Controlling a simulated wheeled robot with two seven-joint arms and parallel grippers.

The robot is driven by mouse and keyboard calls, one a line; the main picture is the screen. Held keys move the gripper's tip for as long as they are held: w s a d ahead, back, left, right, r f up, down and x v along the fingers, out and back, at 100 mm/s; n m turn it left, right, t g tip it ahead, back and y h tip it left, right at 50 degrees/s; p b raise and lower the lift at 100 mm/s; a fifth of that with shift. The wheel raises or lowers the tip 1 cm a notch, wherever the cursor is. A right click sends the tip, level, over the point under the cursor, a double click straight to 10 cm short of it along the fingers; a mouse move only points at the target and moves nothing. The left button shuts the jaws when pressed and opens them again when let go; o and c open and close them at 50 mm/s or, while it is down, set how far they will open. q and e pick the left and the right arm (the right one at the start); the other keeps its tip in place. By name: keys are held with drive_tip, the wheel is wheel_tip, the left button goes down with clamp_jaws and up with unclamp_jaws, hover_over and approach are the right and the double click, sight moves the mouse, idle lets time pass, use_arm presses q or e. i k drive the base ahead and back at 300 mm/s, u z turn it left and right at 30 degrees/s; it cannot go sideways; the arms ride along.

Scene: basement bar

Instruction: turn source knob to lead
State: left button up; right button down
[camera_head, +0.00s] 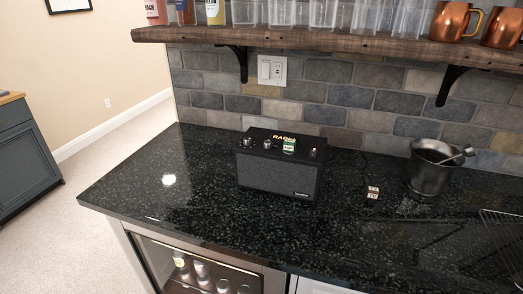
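A black box-shaped amplifier or radio (278,178) stands on the dark speckled counter (160,205), its grille facing me. Its top panel carries small knobs: a left knob (247,141), a second knob (267,144) beside it, and a right knob (313,152). A green and white label or display (289,146) sits between them, below yellow lettering. The labels are too small to read, so I cannot tell which knob is the source knob or where it points. Neither gripper is in view.
A metal bucket (430,175) with a scoop stands at the right, with small pale blocks (373,192) left of it. A wire rack (505,235) is at the right edge. A wooden shelf (330,42) with glasses overhangs the back. The counter left of the box is clear.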

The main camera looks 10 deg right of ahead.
sight(267, 144)
drive_tip(key=u, duration=0.8)
drive_tip(key=i, duration=0.35)
drive_tip(key=z, duration=1.45)
